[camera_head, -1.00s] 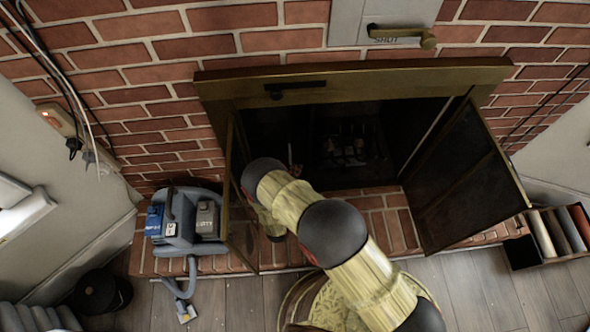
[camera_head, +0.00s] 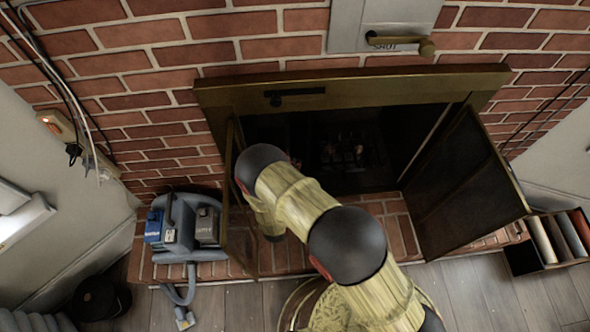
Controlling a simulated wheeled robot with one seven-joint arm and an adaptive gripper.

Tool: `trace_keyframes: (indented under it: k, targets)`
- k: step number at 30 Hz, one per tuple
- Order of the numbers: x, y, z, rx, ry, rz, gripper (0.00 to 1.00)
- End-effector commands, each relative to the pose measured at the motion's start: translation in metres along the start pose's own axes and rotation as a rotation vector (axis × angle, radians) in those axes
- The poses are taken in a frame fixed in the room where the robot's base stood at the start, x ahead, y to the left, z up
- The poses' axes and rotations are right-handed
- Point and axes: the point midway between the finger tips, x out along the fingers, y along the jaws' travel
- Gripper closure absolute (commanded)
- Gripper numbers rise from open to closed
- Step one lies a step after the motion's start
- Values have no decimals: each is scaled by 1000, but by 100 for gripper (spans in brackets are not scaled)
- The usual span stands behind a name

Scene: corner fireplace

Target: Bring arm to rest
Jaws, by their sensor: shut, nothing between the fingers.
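My arm, with pale yellow-patterned links and dark round joints, rises from the bottom right of the head view. It reaches up and left to in front of the open fireplace (camera_head: 395,150). Its far part bends back down near the left glass door (camera_head: 237,235) of the fireplace. My gripper cannot be made out; the arm's own links hide its end. No object is seen being carried.
The right fireplace door (camera_head: 465,185) swings out wide. A grey-blue machine (camera_head: 180,230) with a hose stands on the brick hearth at left. A box of books (camera_head: 550,240) sits at right. Wooden floor (camera_head: 475,295) is clear in front of the right door.

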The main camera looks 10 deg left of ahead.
Motion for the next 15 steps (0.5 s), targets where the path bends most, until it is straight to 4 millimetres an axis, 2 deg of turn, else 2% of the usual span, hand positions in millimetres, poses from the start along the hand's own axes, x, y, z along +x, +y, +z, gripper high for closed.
trace_keyframes:
  k: [6,15]
  targets:
    - [-1,-11,2,-1,0,0,100]
    - [-1,-12,2,11,0,1,100]
